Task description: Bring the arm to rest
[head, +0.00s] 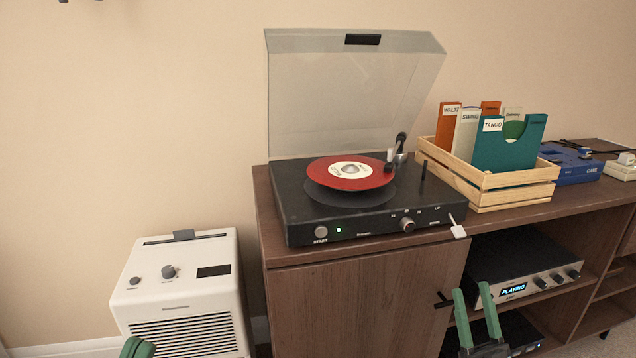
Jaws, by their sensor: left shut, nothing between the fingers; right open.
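The record player (290,190) stands on the brown cabinet with its clear lid (350,100) raised. A red record (330,177) with a pale label lies on its platter. The tonearm (400,146) is at the platter's right rear; its dark head is by the record's right edge, and I cannot tell if it touches. A small green light glows on the player's front. My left gripper (138,348) is shut and empty at the bottom left, partly out of frame. My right gripper (472,289) is open and empty before the cabinet shelf, below the player.
A wooden crate (485,206) of labelled sleeves stands right of the player. An amplifier (530,288) reading PLAYING is on the shelf below. A white appliance (180,285) stands left of the cabinet (365,310). A blue box (575,168) is further right.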

